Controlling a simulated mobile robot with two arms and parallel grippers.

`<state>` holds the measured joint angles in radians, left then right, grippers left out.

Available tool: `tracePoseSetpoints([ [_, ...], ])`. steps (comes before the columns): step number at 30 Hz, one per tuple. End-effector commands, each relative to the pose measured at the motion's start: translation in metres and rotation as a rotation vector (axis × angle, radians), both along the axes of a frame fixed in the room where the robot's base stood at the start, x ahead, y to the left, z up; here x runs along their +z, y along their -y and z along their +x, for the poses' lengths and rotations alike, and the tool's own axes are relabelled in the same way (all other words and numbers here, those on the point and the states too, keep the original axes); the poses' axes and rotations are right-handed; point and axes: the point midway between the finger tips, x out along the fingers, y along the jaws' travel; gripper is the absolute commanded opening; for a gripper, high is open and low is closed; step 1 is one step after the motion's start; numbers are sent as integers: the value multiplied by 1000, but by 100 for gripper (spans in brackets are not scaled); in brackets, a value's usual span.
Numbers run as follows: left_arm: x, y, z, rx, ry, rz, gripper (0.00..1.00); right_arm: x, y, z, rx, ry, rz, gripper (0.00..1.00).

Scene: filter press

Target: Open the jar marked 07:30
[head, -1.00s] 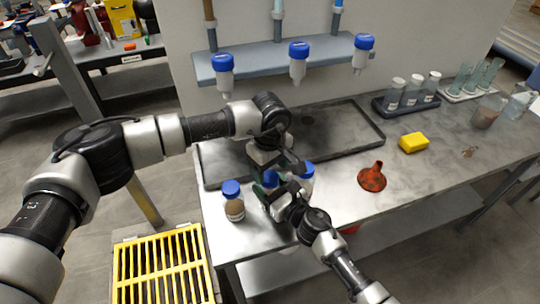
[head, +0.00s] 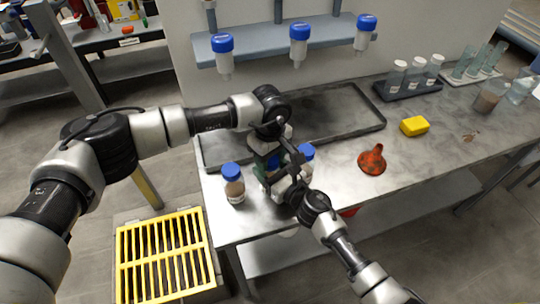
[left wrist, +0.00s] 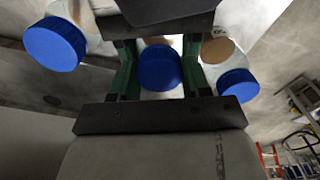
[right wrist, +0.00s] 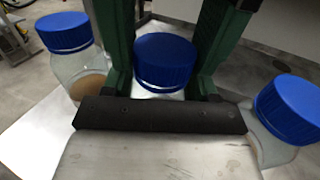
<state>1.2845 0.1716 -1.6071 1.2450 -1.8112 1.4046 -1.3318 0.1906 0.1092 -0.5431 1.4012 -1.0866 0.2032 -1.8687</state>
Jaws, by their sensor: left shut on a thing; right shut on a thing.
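Three jars with blue caps stand at the bench's near left end. The middle jar's cap (head: 273,162) is between both grippers; its body is mostly hidden. My left gripper (head: 266,166) reaches down from above and is shut on this jar. Its green fingers flank the cap (left wrist: 160,68) in the left wrist view. My right gripper (head: 281,183) comes from the front and is also shut on it, its fingers either side of the cap (right wrist: 165,62). The left jar (head: 234,186) holds brown contents. The right jar (head: 306,156) is partly hidden. I cannot read the time labels.
A dark tray (head: 375,121) lies behind the jars. An orange funnel (head: 372,160) and a yellow sponge (head: 414,126) are to the right. Blue-capped bottles hang from a shelf (head: 265,48) above. A yellow-topped crate (head: 165,250) stands on the floor, front left.

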Motion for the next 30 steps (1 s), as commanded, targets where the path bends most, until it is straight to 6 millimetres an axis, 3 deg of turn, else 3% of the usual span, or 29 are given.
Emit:
tracePoseSetpoints([
  [12, 1, 1, 1, 536, 4, -4, 19, 0, -2, -2, 7, 1, -2, 0],
  [23, 2, 0, 2, 591, 5, -5, 19, 0, -3, -2, 8, 1, -2, 0],
  [24, 2, 1, 2, 591, 5, -5, 53, 0, -3, -2, 9, 1, -2, 0],
  [28, 1, 1, 1, 590, 4, -3, 73, 0, -3, -2, 7, 1, -1, 0],
  [30, 1, 1, 1, 589, 2, -3, 73, -1, -2, -1, 5, 0, -1, 0],
])
